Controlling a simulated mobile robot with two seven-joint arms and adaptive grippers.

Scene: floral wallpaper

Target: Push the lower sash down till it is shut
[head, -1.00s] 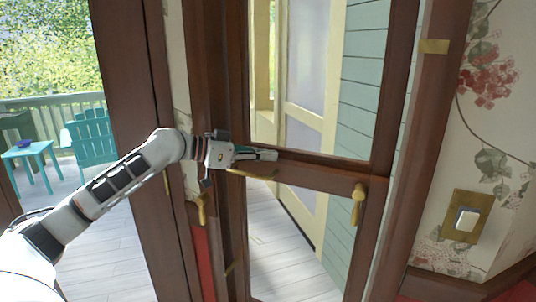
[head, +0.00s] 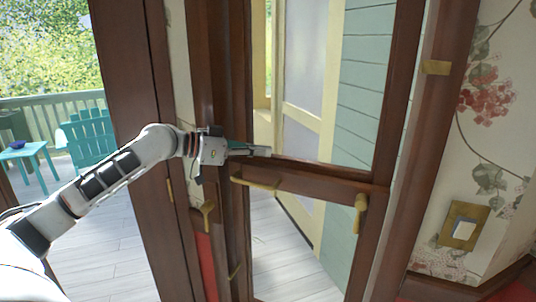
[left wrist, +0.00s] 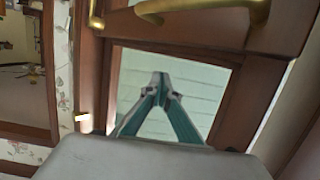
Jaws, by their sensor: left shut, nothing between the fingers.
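The brown-framed sash (head: 330,183) has a wooden rail across the middle of the head view. A brass bar handle (head: 255,184) is on the rail's left part and a brass lever (head: 360,213) hangs at its right end. My left gripper (head: 262,151) is shut and empty, its fingertips by the upper left of the rail, above the bar handle. I cannot tell whether they touch the wood. The left wrist view shows the teal fingers meeting at their tips (left wrist: 161,80), with the brass handle (left wrist: 205,14) above them in the picture. My right gripper is not in view.
Another brass lever (head: 208,213) is on the frame to the left. A brown post (head: 135,120) stands beside my left arm. A light switch (head: 463,228) is on the floral wall at the right. A teal chair (head: 88,138) and table (head: 25,152) stand outside.

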